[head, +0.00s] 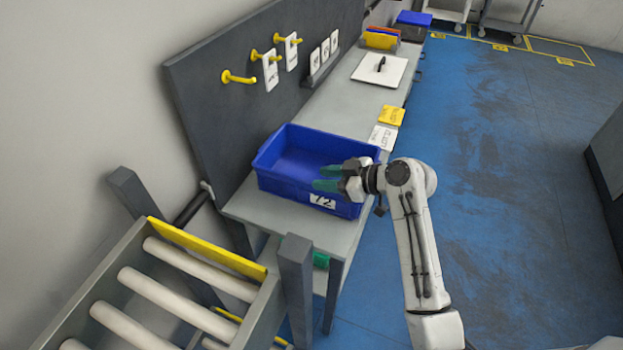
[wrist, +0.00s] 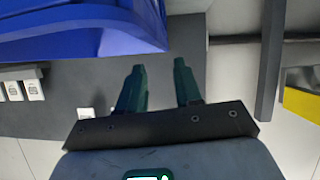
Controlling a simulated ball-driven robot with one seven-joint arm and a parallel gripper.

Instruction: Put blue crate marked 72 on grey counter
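The blue crate marked 72 (head: 283,188) is upright and looks empty. It sits on the near end of the grey counter (head: 262,212), with its white 72 label facing the near side. My gripper (head: 322,178) has green fingers and shows in front of the crate's right part in the head view. In the wrist view my gripper (wrist: 160,78) has its two fingers apart with nothing between them. The blue crate (wrist: 75,30) fills the upper left there, clear of the fingers. My wrist hides part of the crate's right side in the head view.
A roller conveyor (head: 165,300) with a yellow strip stands at the near left. A grey back panel with yellow hooks (head: 240,78) rises behind the counter. White and yellow cards (head: 391,115), a white board (head: 379,70) and colored bins lie farther along. Blue floor at right is open.

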